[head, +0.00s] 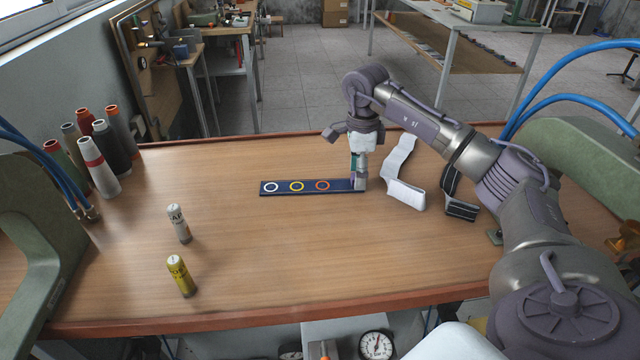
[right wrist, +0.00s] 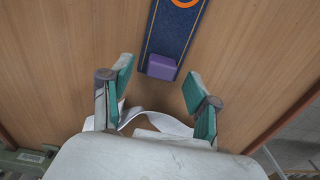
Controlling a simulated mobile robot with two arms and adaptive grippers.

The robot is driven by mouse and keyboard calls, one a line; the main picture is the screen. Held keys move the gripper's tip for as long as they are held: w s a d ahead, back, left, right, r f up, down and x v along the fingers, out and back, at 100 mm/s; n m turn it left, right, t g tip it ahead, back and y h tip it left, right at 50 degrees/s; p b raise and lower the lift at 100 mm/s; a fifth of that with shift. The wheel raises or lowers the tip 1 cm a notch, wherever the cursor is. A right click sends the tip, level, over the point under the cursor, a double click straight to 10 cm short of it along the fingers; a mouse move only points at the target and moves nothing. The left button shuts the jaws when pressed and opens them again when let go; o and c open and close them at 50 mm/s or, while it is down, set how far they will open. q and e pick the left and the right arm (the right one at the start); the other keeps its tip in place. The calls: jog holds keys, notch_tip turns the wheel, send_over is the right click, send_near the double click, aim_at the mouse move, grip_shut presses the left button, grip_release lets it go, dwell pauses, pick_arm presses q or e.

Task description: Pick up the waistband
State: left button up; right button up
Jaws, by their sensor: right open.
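A white elastic band (head: 402,180), which looks like the waistband, stands bent on the table just right of my right gripper. A black band with light edges (head: 458,196) lies further right, partly behind my right arm; I cannot tell for certain which band is the waistband. My right gripper (head: 359,172) points down at the right end of the blue strip. In the right wrist view, its teal fingers (right wrist: 160,78) are open with nothing held; part of the white band (right wrist: 160,120) shows near the palm. My left gripper is not in view.
A dark blue strip (head: 332,186) with three coloured rings lies mid-table; its purple end block (right wrist: 161,66) shows between the fingertips. Thread cones (head: 97,165) stand at the left. The front middle is clear.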

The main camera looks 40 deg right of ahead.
jog(key=shift+f, duration=0.45)
jog(key=shift+c, duration=0.3)
grip_shut()
